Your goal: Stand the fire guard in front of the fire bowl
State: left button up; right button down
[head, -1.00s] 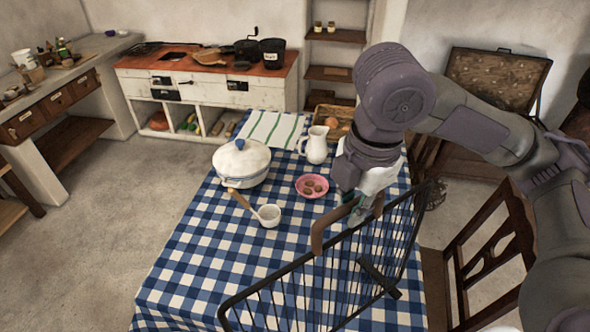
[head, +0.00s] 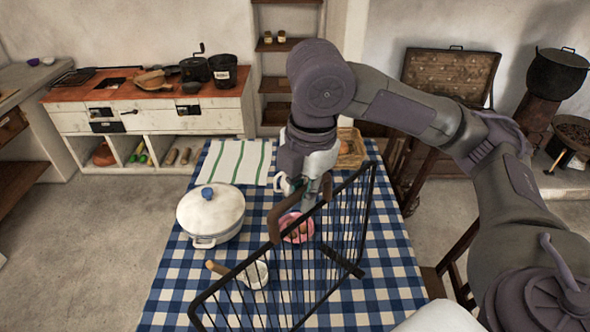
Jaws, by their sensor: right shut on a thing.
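The fire guard (head: 345,230) is a black wire screen with thin upright bars and a brown handle on top. My right gripper (head: 306,194) is shut on its handle and holds it tilted over the checked table, across the front of the pink bowl and white cup. I cannot tell whether its lower edge touches the cloth. A dark round bowl of coal-like lumps, apparently the fire bowl (head: 574,132), stands on legs at the far right, cut by the picture's edge. My left gripper is not in view.
The table (head: 175,290) bears a lidded white tureen (head: 211,213), the pink bowl (head: 294,225), the cup (head: 254,275) and a striped towel (head: 236,160). A chair (head: 459,262) stands at its right. A black pot (head: 557,73) is beside the fire bowl. Floor shows between table and hearth.

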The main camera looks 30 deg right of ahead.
jog(key=w+d+f+p, duration=0.3)
jog(key=w+d+p, duration=0.3)
jog(key=w, duration=0.6)
jog(key=shift+d+f, duration=0.15)
jog(key=shift+d, duration=0.8)
jog(key=c, duration=1.5)
grip_release()
jog(key=shift+f, duration=0.15)
jog(key=o, duration=0.3)
jog(key=shift+w, duration=0.1)
jog(key=shift+o, duration=0.4)
jog(key=shift+w+a, duration=0.1)
jog(key=shift+w, duration=0.2)
jog(key=shift+s, duration=0.1)
